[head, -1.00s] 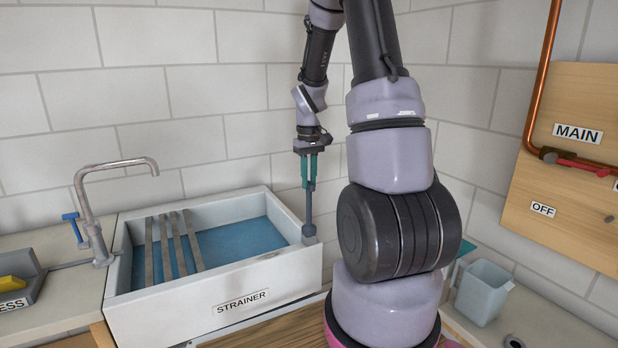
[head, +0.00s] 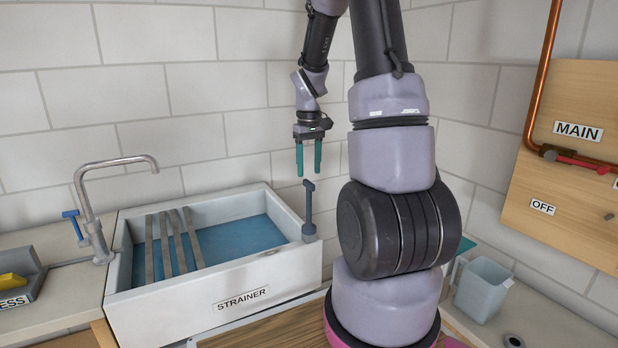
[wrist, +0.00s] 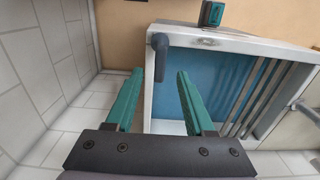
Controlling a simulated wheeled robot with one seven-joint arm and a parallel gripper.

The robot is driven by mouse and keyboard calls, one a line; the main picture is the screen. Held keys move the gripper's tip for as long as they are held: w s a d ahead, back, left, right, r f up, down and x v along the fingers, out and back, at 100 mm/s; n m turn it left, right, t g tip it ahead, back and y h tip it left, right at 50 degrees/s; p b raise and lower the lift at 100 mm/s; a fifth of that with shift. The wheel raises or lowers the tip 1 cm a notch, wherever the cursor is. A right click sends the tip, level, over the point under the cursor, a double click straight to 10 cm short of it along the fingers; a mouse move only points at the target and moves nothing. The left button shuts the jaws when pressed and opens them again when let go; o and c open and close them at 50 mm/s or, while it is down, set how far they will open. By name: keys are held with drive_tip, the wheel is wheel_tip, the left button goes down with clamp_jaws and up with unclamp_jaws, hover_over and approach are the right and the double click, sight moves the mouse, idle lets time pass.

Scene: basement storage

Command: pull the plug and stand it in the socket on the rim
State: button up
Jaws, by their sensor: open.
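The dark grey plug (head: 309,208) stands upright at the right rim of the white sink (head: 150,308), its foot at the socket there. The socket itself is hidden under the plug. The plug also shows in the wrist view (wrist: 160,45), at the sink's corner. My gripper (head: 309,174) is open and empty, with its teal fingers pointing down just above the plug's top, apart from it. In the wrist view the open fingers (wrist: 159,76) have the plug beyond their tips. Blue shows across the sink's inside.
Several grey slats (head: 165,245) lie across the sink's left part, beside a tap (head: 92,215) with a blue handle. A pale blue cup (head: 483,290) stands on the right counter. A wall board (head: 570,170) carries a copper pipe.

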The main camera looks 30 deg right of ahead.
wheel_tip(320, 180, up, 7)
idle(0.3)
drive_tip(key=shift+f, duration=0.1)
idle(0.5)
drive_tip(key=s+a+r+m+t+y, duration=0.1)
drive_tip(key=s+a+r+m+t, duration=0.1)
drive_tip(key=s+a+r, duration=0.4)
drive_tip(key=s+a+r+m+t+y, duration=0.1)
drive_tip(key=s+a+r+t, duration=0.4)
drive_tip(key=s, duration=0.8)
wheel_tip(320, 180, up, 4)
drive_tip(key=shift+s+a+f+m, duration=0.25)
drive_tip(key=shift+a+m, duration=0.55)
drive_tip(key=shift+a, duration=0.4)
drive_tip(key=shift+s, duration=0.1)
